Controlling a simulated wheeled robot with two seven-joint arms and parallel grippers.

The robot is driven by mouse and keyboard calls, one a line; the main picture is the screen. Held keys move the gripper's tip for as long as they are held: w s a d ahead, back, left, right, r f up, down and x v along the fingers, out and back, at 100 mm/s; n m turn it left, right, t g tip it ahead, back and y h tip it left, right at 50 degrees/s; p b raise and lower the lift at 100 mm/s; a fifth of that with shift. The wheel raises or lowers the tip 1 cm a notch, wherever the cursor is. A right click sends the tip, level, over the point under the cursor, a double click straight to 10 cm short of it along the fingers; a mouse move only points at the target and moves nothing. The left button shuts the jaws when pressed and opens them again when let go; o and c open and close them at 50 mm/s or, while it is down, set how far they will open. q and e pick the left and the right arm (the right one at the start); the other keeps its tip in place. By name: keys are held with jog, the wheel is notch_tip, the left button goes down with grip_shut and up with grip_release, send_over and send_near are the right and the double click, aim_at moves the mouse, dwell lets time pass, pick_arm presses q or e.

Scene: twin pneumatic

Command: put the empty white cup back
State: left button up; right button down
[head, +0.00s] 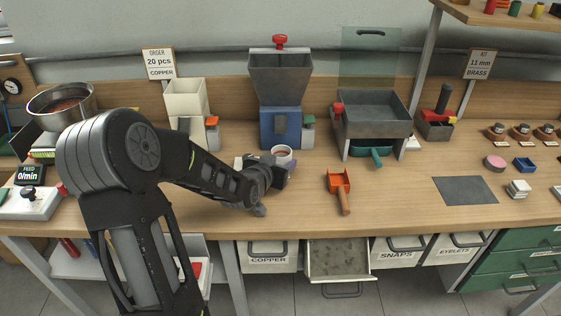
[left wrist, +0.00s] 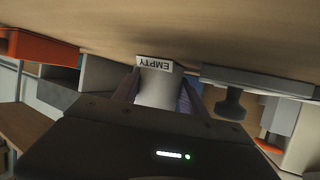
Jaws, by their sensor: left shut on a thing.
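The white cup (head: 282,152) is in front of the blue machine in the head view, and its rim shows above my left gripper. My left gripper (head: 280,168) is shut on the cup. In the left wrist view, which is upside down, the cup (left wrist: 157,90) sits between the two fingers (left wrist: 160,98), with a label reading EMPTY. The cup looks upright. I cannot tell whether its base touches the table. My right gripper is not in view.
The blue machine with a grey hopper (head: 281,90) stands behind the cup. A cream hopper (head: 187,98) is to its left, and a dark grey tray (head: 372,108) to its right. An orange scoop (head: 339,182) lies on the bench. The drawer (head: 340,258) below is open.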

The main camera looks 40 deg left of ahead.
pick_arm(q)
jog(key=shift+f, duration=0.1)
jog(key=o, duration=1.4)
jog(key=shift+o, duration=0.2)
jog(key=shift+r, duration=0.25)
jog(key=v, duration=0.8)
jog(key=shift+s+r, duration=0.15)
jog(key=shift+s, duration=0.1)
jog(key=s+d+b, duration=0.1)
jog(key=b, duration=0.3)
jog(key=shift+s+b, duration=0.3)
jog(key=shift+s, duration=0.05)
jog(key=shift+s+r+b, duration=0.2)
jog(key=shift+s+b, duration=0.1)
jog(key=shift+b, duration=0.1)
jog(key=shift+s+r, duration=0.3)
jog(key=shift+s, duration=0.1)
